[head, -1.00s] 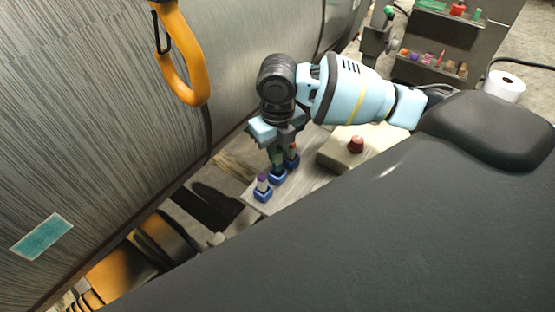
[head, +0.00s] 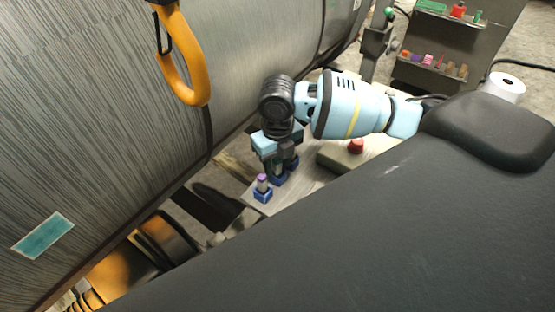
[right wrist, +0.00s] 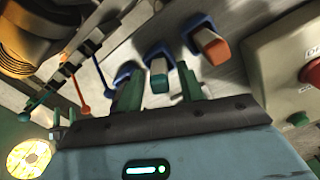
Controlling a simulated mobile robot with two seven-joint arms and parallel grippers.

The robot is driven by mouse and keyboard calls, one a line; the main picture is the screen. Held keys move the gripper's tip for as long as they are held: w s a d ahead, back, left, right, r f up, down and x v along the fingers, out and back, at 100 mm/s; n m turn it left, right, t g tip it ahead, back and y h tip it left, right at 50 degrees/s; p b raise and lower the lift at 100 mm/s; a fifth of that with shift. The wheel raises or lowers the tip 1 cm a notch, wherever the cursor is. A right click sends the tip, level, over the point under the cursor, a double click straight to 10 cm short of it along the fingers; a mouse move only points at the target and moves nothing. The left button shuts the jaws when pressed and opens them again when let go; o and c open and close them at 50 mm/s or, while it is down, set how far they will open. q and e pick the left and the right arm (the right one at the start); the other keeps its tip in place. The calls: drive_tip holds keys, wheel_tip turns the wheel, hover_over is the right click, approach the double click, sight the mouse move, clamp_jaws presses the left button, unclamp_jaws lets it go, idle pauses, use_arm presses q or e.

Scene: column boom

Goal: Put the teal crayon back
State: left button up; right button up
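The teal crayon (right wrist: 158,82) stands in the middle blue holder (right wrist: 157,50) in the right wrist view, its pale end towards the camera. My right gripper (right wrist: 158,88) has its two green fingers apart, one on each side of this crayon, with gaps visible. In the head view my right gripper (head: 277,160) is low over the holders and mostly hides the crayon. An orange crayon (right wrist: 213,46) stands in the holder to the right. A purple-topped crayon (head: 263,182) stands in the nearest blue holder (head: 263,195). My left gripper is not in view.
The holders stand along the edge of a grey board (head: 305,182). A box with a red button (head: 356,146) is close on the right. A large grey cylinder (head: 110,90) with an orange handle (head: 186,70) fills the left. Thin rods with coloured ends (right wrist: 80,90) show in the wrist view.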

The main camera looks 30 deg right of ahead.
wheel_tip(320, 180, up, 12)
drive_tip(key=shift+r, duration=0.15)
idle(0.7)
idle(0.5)
